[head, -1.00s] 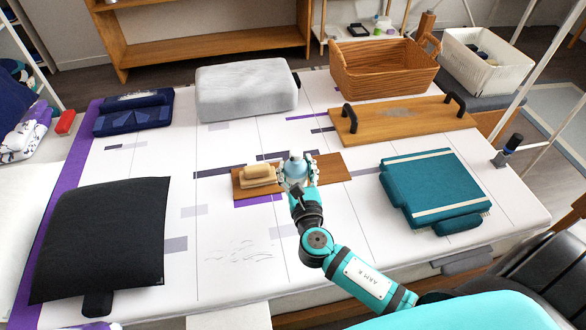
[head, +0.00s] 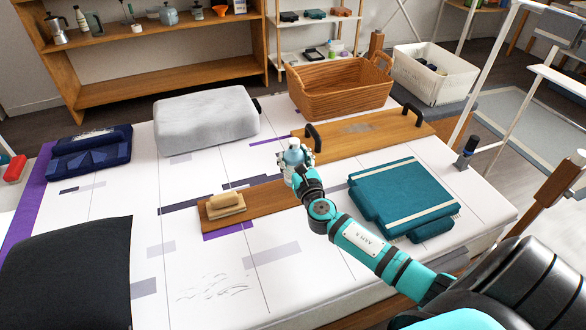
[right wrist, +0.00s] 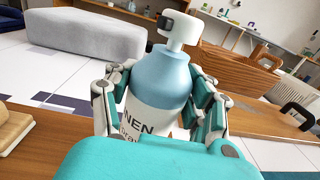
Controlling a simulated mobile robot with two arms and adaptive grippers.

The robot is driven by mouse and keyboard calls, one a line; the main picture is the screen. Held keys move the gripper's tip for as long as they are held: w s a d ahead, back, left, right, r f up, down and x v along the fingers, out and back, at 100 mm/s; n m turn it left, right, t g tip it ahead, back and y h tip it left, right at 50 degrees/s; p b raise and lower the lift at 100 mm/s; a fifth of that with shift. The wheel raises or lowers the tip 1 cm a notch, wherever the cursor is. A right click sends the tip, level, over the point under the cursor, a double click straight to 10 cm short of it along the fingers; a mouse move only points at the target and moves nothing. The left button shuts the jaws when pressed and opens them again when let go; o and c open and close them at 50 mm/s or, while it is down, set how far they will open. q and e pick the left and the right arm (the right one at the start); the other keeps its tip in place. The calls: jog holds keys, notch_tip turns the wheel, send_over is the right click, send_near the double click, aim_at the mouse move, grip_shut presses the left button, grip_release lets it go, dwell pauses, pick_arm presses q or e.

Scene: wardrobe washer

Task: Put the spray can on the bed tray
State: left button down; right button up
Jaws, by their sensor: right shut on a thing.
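The spray can (head: 294,158) is a light blue and white bottle with a white nozzle. In the head view it is upright over the bed, by the bed tray's front left corner. My right gripper (head: 295,172) is shut around its body. In the right wrist view the can (right wrist: 160,85) stands between the fingers, with part of a printed label showing; its base is hidden. The bed tray (head: 385,138) is a flat wooden board with two black handles, lying on the bed behind and right of the can. My left gripper is not in view.
A small wooden board (head: 265,198) with a wooden-backed brush (head: 226,203) lies left of the can. A wicker basket (head: 340,95) stands behind the tray, and folded teal cloth (head: 400,195) lies in front. A grey cushion (head: 205,125) is at back left.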

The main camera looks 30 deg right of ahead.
aim_at(293, 167)
notch_tip(293, 167, down, 4)
jog(key=shift+a+r+b, duration=0.1)
jog(key=shift+r+b, duration=0.15)
jog(key=shift+b, duration=0.55)
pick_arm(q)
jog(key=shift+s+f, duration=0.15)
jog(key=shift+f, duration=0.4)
pick_arm(e)
jog(key=shift+r, duration=0.1)
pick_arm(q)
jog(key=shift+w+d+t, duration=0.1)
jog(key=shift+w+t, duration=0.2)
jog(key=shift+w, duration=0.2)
pick_arm(e)
jog(key=o, duration=1.5)
jog(key=shift+s, duration=0.1)
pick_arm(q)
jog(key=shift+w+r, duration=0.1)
pick_arm(e)
jog(key=shift+o, duration=0.2)
